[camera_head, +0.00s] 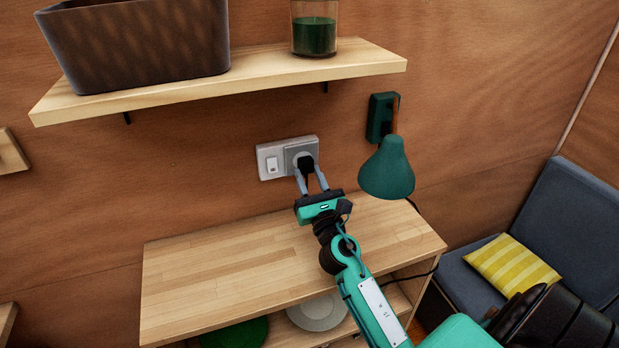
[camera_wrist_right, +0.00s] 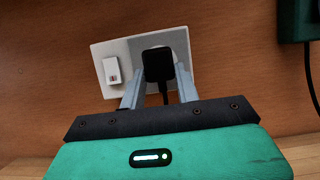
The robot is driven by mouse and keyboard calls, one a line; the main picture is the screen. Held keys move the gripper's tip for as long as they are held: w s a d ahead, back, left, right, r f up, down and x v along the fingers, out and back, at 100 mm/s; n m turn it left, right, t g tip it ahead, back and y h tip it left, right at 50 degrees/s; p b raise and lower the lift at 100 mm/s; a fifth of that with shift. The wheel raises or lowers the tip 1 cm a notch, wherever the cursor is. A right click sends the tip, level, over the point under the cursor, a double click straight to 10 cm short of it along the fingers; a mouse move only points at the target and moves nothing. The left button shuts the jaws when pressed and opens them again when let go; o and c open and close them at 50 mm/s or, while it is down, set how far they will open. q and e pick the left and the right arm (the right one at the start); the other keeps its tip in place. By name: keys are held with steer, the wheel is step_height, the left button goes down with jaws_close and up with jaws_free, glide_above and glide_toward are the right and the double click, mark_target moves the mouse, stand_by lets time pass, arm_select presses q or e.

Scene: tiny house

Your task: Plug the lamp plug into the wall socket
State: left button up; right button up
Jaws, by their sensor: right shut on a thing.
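The black lamp plug (camera_head: 305,163) is at the round outlet of the white wall socket (camera_head: 270,173). My right gripper (camera_head: 310,178) is shut on the plug, with a finger on each side of it. In the right wrist view the plug (camera_wrist_right: 159,64) covers much of the round outlet of the socket (camera_wrist_right: 112,52), and its cord hangs down between the fingers of the gripper (camera_wrist_right: 158,88). I cannot tell how deep the plug sits. The green lamp (camera_head: 387,170) is mounted on the wall to the right. My left gripper is not in view.
A wooden shelf (camera_head: 365,62) above the socket bears a dark basket (camera_head: 140,45) and a green candle in a glass (camera_head: 314,35). Below is a wooden cabinet top (camera_head: 215,265), bare on top. A grey seat with a yellow striped cushion (camera_head: 512,265) is at right.

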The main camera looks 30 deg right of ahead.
steer(key=shift+w+d, duration=0.15)
steer(key=shift+w, duration=0.35)
stand_by(0.4)
steer(key=o, duration=1)
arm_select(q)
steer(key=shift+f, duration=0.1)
arm_select(e)
steer(key=shift+s+f, duration=0.1)
arm_select(q)
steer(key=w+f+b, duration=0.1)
steer(key=b, duration=0.1)
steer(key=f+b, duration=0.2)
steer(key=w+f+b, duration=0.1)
steer(key=b, duration=0.1)
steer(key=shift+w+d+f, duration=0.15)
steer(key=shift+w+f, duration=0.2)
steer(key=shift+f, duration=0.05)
arm_select(e)
steer(key=v, duration=1.3)
steer(key=shift+s, duration=0.3)
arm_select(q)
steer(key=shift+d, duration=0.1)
